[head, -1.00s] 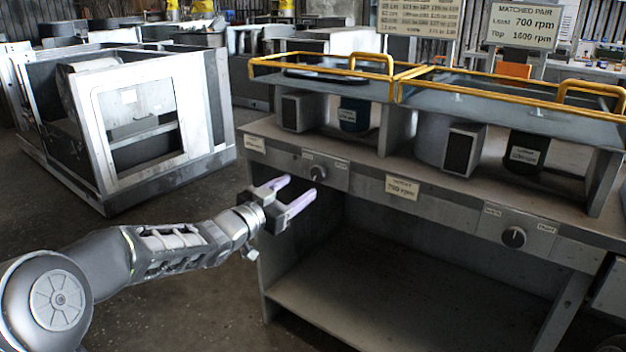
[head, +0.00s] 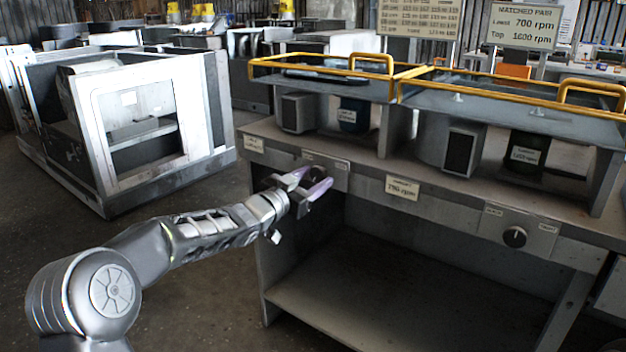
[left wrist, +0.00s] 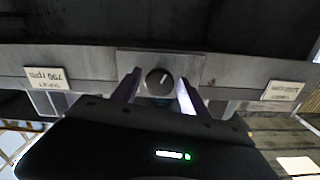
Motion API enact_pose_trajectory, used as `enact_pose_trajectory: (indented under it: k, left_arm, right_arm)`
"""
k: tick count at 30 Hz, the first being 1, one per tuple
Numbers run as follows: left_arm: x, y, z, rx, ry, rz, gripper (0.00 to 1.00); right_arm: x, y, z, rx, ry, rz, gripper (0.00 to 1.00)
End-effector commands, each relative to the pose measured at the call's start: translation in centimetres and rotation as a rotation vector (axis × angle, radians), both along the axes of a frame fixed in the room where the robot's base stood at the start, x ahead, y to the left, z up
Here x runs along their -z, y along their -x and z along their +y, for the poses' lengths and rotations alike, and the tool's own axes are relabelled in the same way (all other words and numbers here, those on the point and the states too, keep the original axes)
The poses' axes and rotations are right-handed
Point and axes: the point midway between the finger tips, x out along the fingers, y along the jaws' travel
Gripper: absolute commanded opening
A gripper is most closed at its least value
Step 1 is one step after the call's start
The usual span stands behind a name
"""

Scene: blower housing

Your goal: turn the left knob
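The left knob (left wrist: 159,82) is dark and round with a white pointer line, on a grey plate (left wrist: 190,62) in the left wrist view. In the head view its plate (head: 340,176) sits on the bench's front panel, and the knob is largely hidden by my fingers. My left gripper (head: 313,179) is open right in front of it. In the left wrist view the fingers (left wrist: 160,92) stand either side of the knob, with gaps between. I cannot tell whether the fingertips reach past its face. My right gripper is not in view.
The right knob (head: 514,237) is on the same panel. A "750 rpm" label (head: 402,188) lies between the knobs. Two yellow-railed covers (head: 500,95) top the bench. A sign (head: 523,24) reads low 700, top 1600 rpm. A metal housing (head: 130,120) stands left. The lower shelf (head: 370,290) is clear.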

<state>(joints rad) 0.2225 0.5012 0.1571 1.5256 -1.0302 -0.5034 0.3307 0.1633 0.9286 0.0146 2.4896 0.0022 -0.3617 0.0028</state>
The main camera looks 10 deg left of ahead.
Motion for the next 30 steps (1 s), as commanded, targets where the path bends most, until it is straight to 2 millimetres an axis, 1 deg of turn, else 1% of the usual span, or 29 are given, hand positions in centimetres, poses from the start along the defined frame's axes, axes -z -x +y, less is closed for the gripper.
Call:
enact_pose_trajectory:
  k: [1, 2, 18, 25, 30]
  left_arm:
    - [0.00, 0.01, 0.01, 0.000, 0.000, 0.000, 0.46]
    - [0.00, 0.01, 0.01, 0.000, 0.000, 0.000, 0.44]
    - [0.01, 0.02, 0.02, 0.000, 0.000, 0.000, 0.00]
    - [0.03, 0.02, 0.01, 0.000, -0.008, -0.003, 0.00]
    - [0.05, 0.02, 0.02, 0.000, -0.046, -0.018, 0.00]
  right_arm:
    - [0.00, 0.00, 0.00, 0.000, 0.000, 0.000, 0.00]
    - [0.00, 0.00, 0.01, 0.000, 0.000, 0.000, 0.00]
    - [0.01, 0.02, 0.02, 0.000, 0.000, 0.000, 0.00]
    - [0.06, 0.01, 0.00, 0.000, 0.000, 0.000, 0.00]
    - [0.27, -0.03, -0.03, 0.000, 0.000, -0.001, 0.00]
